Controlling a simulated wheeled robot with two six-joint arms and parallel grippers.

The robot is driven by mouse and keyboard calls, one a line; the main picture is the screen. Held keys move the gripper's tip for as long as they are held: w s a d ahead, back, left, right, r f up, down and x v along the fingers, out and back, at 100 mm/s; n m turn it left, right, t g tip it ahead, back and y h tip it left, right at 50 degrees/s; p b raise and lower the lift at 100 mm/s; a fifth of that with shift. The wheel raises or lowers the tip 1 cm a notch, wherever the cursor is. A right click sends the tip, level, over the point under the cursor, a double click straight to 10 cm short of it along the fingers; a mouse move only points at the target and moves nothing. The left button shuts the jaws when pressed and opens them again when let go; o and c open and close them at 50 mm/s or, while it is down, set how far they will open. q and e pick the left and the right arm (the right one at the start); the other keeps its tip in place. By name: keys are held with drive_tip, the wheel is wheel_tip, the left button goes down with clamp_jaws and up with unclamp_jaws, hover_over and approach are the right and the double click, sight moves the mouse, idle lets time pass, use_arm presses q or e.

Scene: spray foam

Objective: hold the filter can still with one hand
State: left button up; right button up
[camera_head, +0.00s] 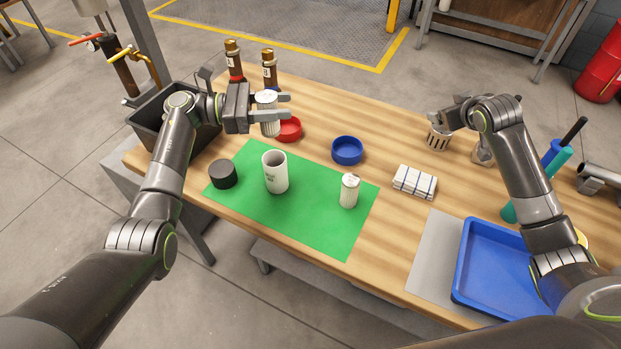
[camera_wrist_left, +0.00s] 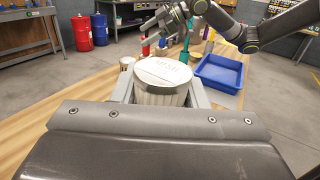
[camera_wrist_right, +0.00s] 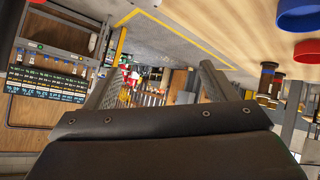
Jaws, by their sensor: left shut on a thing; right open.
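My left gripper (camera_head: 285,104) is shut on a white ribbed can (camera_head: 269,125), held beside the red dish. My right gripper is open and empty in the right wrist view (camera_wrist_right: 163,70). In the head view it is near a slotted metal cup (camera_head: 438,140), partly hidden by its own arm.
A red dish (camera_head: 289,130) and a blue dish (camera_head: 347,151) lie behind the mat. Brown bottles (camera_head: 269,66) stand at the back. A striped cloth (camera_head: 414,181) and a blue tray (camera_head: 490,265) are to the right. A black bin (camera_head: 150,115) is at the left edge.

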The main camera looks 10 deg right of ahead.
sight(283, 172)
drive_tip(key=s+a+f+n+y, duration=0.1)
drive_tip(key=s+a+n+y, duration=0.2)
drive_tip(key=a, duration=0.9)
drive_tip(key=a+n+y, duration=0.3)
drive_tip(key=a+y, duration=0.2)
drive_tip(key=a, duration=0.7)
drive_tip(key=s+a+f+y, duration=0.3)
drive_tip(key=s+a+f, duration=0.2)
drive_tip(key=a+f, duration=0.55)
drive_tip(key=shift+g, duration=0.5)
drive_tip(key=x, duration=0.4)
drive_tip(key=r+x, duration=0.1)
drive_tip(key=x, duration=0.3)
drive_tip(key=a+x, duration=0.1)
drive_tip(key=x, duration=0.2)
drive_tip(key=shift+w+a+r, duration=0.25)
drive_tip(key=shift+w+a, duration=0.05)
